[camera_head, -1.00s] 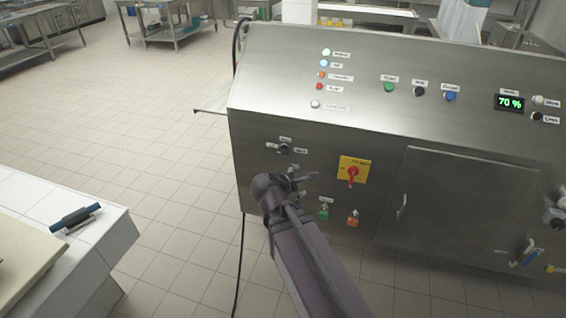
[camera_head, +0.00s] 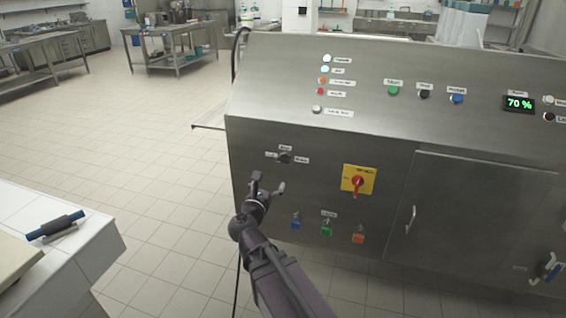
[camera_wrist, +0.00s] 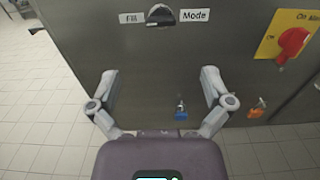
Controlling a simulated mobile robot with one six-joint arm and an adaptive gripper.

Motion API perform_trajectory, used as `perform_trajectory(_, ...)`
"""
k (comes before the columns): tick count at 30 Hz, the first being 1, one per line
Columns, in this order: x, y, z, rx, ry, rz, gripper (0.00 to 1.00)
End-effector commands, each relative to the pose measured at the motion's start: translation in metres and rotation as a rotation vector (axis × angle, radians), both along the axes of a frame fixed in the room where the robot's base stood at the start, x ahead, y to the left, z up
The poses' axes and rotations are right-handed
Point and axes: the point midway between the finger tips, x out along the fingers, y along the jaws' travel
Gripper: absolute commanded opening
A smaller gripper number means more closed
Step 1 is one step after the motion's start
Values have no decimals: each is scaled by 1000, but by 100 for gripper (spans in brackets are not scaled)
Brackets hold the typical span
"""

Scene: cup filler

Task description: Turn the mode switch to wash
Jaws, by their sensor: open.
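The mode switch (camera_head: 285,157) is a small black rotary knob on the left of the steel front panel, with small labels around it. My gripper (camera_head: 268,184) is open and empty, below and slightly left of the switch in the head view. In the wrist view its spread fingers (camera_wrist: 160,80) are below the knob, apart from it.
A red rotary switch on a yellow plate (camera_head: 371,181) is to the right. A cabinet door (camera_head: 465,210) is further right. A white-tiled counter (camera_head: 95,240) stands at left.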

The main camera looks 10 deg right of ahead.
Motion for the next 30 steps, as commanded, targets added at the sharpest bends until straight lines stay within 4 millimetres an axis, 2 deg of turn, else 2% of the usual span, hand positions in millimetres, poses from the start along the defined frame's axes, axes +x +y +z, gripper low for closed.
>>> perform_trajectory(8, 3, -2, 0, 3, -1, -1, 100)
perform_trajectory(14, 16, -8, 0, 3, -1, -3, 100)
perform_trajectory(30, 85, -47, 0, 4, 0, -4, 100)
